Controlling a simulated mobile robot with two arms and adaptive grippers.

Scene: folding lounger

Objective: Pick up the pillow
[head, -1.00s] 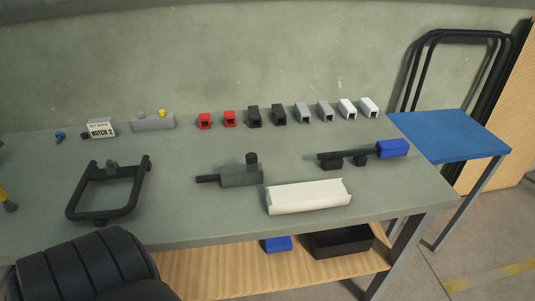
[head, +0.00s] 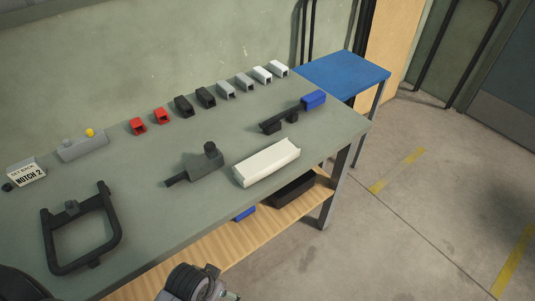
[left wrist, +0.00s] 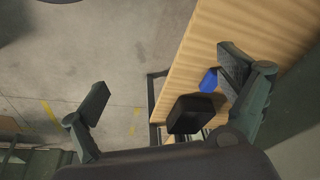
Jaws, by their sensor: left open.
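No plainly pillow-shaped thing shows. A white, long, trough-like piece (head: 267,163) lies on the grey workbench (head: 140,215) near its front right edge, and I cannot tell whether it is the pillow. My left gripper (left wrist: 165,72) is open and empty in the left wrist view, its two fingers wide apart. It points down past the bench's wooden lower shelf and the floor. In the head view, a dark part of my arm shows at the bottom edge, below the bench front. My right gripper is not in view.
A black frame (head: 46,235), a dark grey clamp-like part (head: 203,164) and a black bar with a blue end (head: 313,99) lie on the bench. Coloured blocks line its back. A black bin (left wrist: 189,114) and blue item (left wrist: 208,81) sit on the lower shelf. Floor right is clear.

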